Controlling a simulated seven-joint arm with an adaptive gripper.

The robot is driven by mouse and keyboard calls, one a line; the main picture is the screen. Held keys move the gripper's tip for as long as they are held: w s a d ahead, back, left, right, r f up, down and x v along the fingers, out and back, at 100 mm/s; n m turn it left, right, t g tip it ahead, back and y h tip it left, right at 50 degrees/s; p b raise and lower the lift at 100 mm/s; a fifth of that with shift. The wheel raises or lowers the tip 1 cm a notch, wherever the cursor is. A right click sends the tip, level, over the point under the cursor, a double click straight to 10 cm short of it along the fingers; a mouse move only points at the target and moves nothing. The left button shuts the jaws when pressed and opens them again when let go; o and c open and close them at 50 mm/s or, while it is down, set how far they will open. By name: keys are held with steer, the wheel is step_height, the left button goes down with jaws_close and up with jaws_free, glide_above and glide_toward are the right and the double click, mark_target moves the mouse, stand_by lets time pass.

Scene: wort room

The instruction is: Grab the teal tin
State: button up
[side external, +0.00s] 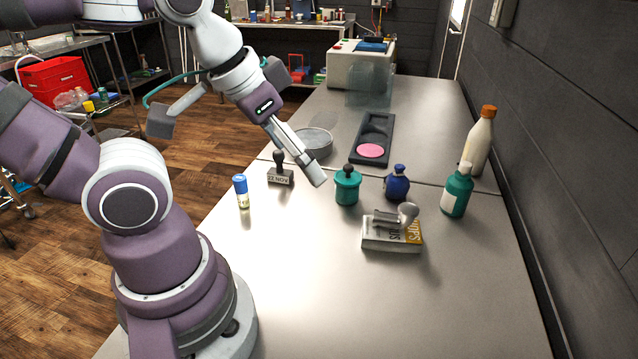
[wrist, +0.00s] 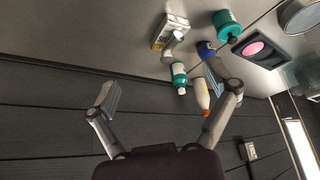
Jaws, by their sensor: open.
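The teal tin (side external: 347,187) is a short round container with a knobbed lid, upright on the grey table. In the wrist view the teal tin (wrist: 226,24) shows near the top, outside the space between my fingers. My gripper (wrist: 162,86) is open and empty, with its fingers spread wide. In the side view one long finger reaches down to the left of the tin and appears apart from it; how far in depth I cannot tell. The tin is in plain view in the side view.
A blue jar (side external: 397,186) stands right of the tin, with a teal bottle (side external: 458,193) and a white bottle (side external: 479,145) beyond. A book (side external: 390,236) lies in front. A stamp (side external: 280,174), vial (side external: 241,190), grey dish (side external: 317,144) and black tray (side external: 384,127) surround. The front table is clear.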

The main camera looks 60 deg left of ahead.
steer(key=n+g+y, duration=0.2)
steer(key=n, duration=0.3)
glide_above(347, 176)
steer(key=s, duration=0.2)
step_height(347, 176, down, 12)
steer(key=shift+s+d+r, duration=0.1)
steer(key=shift+r, duration=0.1)
steer(key=shift+t, duration=0.3)
steer(key=x, duration=0.6)
steer(key=d+x, duration=0.1)
steer(key=x, duration=0.2)
steer(key=shift+a+f, duration=0.15)
steer(key=shift+f, duration=0.25)
steer(key=c, duration=1.2)
steer(key=shift+c, duration=0.2)
steer(key=shift+r, duration=0.15)
